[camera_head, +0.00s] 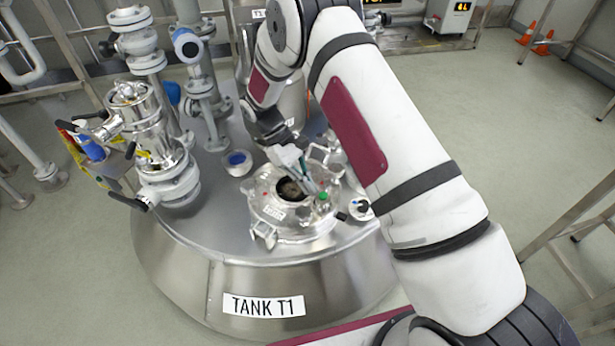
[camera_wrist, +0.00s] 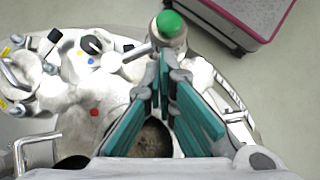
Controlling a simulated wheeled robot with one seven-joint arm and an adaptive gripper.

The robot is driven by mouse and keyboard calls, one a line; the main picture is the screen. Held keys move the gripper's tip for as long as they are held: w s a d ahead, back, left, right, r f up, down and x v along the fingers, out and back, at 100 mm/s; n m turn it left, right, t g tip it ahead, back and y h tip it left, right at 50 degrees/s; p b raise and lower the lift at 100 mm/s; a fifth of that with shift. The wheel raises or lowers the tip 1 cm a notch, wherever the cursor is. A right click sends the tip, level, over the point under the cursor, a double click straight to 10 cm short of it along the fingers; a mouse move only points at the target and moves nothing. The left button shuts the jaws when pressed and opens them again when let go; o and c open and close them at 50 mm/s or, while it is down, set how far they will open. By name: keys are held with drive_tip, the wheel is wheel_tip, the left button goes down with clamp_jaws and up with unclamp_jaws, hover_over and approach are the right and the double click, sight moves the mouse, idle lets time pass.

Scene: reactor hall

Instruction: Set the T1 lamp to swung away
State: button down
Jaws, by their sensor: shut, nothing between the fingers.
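Tank T1 (camera_head: 235,290) carries a round metal lid fitting (camera_head: 268,212) with a dark opening (camera_head: 290,190), also seen in the wrist view (camera_wrist: 152,142). A small green-capped fitting (camera_head: 323,198) sits at the opening's right. In the wrist view this fitting (camera_wrist: 172,24) has a pale body and a short rod towards the lid. It may be the T1 lamp; I cannot tell for sure. My gripper (camera_wrist: 163,62) is shut and empty, its teal fingers above the lid with tips close to the green-capped fitting. Contact cannot be told. My arm hides part of the tank top.
Tall valves and pipes (camera_head: 165,150) stand at the left of the tank top. A blue-centred round port (camera_head: 238,162) lies left of the lid. A metal railing (camera_head: 575,215) stands at the right. Orange cones (camera_head: 535,38) are far off.

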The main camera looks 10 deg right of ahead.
sight(322, 193)
drive_tip(key=s+n+t+h+p, duration=0.1)
drive_tip(key=n, duration=0.1)
drive_tip(key=s+d+n+t+h+p, duration=0.1)
drive_tip(key=n, duration=0.2)
drive_tip(key=s+n+t+p, duration=0.1)
drive_tip(key=n+t, duration=0.1)
drive_tip(key=shift+s+d+r+h+p, duration=0.15)
drive_tip(key=shift+d+h+p, duration=0.15)
drive_tip(key=shift+h+p, duration=0.1)
drive_tip(key=n+t, duration=0.1)
drive_tip(key=n, duration=0.1)
drive_tip(key=s+d+n+t+p, duration=0.1)
drive_tip(key=n, duration=0.1)
drive_tip(key=shift+d+t, duration=0.2)
drive_tip(key=shift+t, duration=0.1)
drive_tip(key=shift+d, duration=0.6)
drive_tip(key=shift+s+d+p, duration=0.1)
drive_tip(key=shift+d+p, duration=0.05)
drive_tip(key=shift+p, duration=0.15)
drive_tip(key=a, duration=0.3)
drive_tip(key=s+a, duration=0.1)
drive_tip(key=shift+a+r, duration=0.15)
drive_tip(key=shift+r, duration=0.2)
drive_tip(key=s+p+v, duration=0.1)
drive_tip(key=v, duration=0.8)
drive_tip(key=shift+s+p, duration=0.3)
drive_tip(key=shift+p, duration=0.1)
drive_tip(key=shift+a+r, duration=0.1)
